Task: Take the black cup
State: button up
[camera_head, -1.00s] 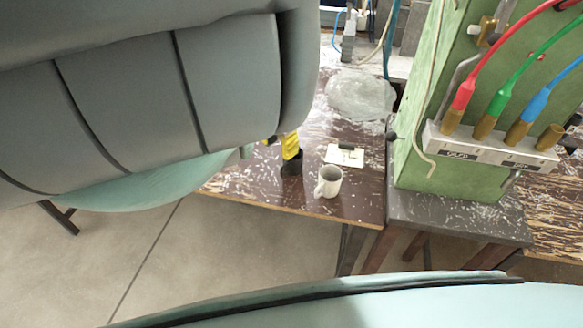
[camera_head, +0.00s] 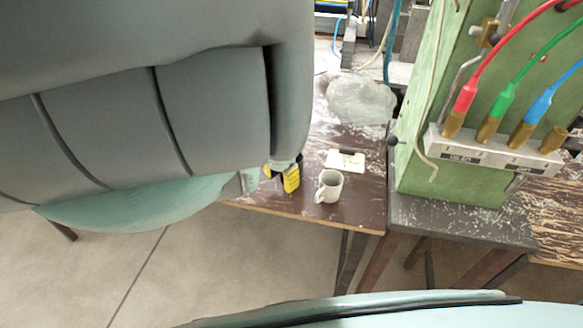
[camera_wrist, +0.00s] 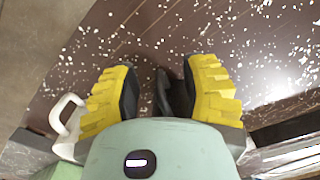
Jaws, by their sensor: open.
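The black cup (camera_wrist: 176,95) shows in the wrist view as a dark shape between the yellow fingers of my gripper (camera_wrist: 160,92). Much of it is hidden by the gripper's body, and its dark colour blends with the black finger pads. My gripper is open, with one finger on each side of the dark shape; I cannot tell whether either touches it. In the head view my gripper (camera_head: 285,178) is low over the table's front part, and I cannot make out the cup behind it.
A white mug (camera_head: 329,187) stands close to the right of my gripper; its handle side shows at left in the wrist view (camera_wrist: 66,128). A white card (camera_head: 346,161) lies behind it. A green cabinet (camera_head: 440,110) with cables stands at right. The brown table's (camera_head: 350,215) front edge is near.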

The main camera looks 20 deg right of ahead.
jog(key=shift+a+f, duration=0.1)
jog(key=shift+f, duration=0.7)
jog(key=shift+o, duration=0.2)
grip_shut()
